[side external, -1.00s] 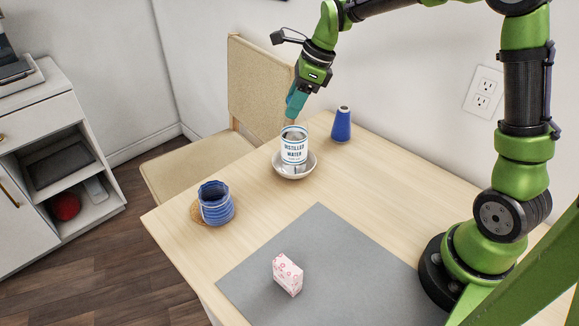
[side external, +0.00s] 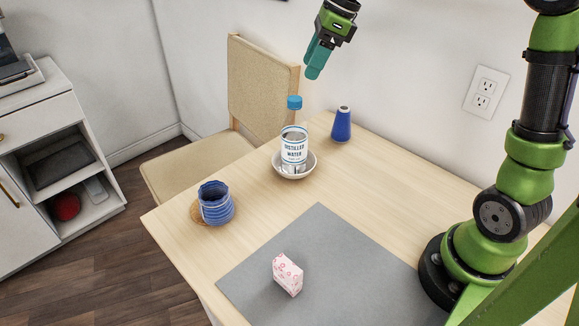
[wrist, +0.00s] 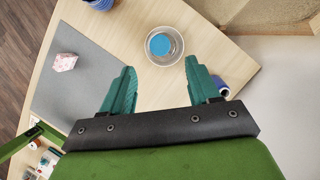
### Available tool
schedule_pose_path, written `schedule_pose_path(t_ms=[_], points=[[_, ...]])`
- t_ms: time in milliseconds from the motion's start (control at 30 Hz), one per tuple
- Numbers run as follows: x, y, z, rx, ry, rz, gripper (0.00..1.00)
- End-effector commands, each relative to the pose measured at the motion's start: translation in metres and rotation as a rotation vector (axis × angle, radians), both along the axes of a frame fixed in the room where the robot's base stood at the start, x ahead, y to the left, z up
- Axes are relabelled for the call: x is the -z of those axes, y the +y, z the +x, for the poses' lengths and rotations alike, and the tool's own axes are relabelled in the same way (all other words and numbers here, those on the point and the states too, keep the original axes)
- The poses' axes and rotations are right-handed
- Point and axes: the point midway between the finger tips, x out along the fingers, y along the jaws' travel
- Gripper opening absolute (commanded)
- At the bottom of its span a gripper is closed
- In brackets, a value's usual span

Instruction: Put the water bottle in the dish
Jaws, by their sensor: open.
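The water bottle (side external: 294,148), clear with a blue cap and a "Distilled Water" label, stands upright in the dish (side external: 296,174), a small pale bowl on the table. In the wrist view the bottle's blue cap (wrist: 159,45) shows from above, with the dish rim (wrist: 178,36) around it. My gripper (side external: 313,73) is above and a little right of the bottle, clear of it. In the wrist view my gripper (wrist: 160,76) has its teal fingers wide apart with nothing between them.
A blue ribbed cup (side external: 215,203) sits on a round coaster to the left. A pink patterned box (side external: 288,274) lies on the grey mat (side external: 330,248). A chair (side external: 262,90) stands behind the table.

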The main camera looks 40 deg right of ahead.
Motion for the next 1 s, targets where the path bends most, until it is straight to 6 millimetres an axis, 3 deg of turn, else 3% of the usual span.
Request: schedule_pose_path(t_ms=[167,267,467,700,833,1000], points=[[-0.016,-0.004,-0.006,-0.011,-0.005,-0.005,0.61],[-0.021,0.003,-0.018,-0.103,-0.047,-0.048,0.61],[-0.023,0.030,-0.081,-0.633,-0.274,-0.306,0.61],[0.004,0.051,-0.162,-1.358,-0.547,-0.704,0.61],[0.020,0.054,-0.186,-1.601,-0.626,-0.853,0.61],[0.030,0.055,-0.197,-1.732,-0.662,-0.939,0.61]])
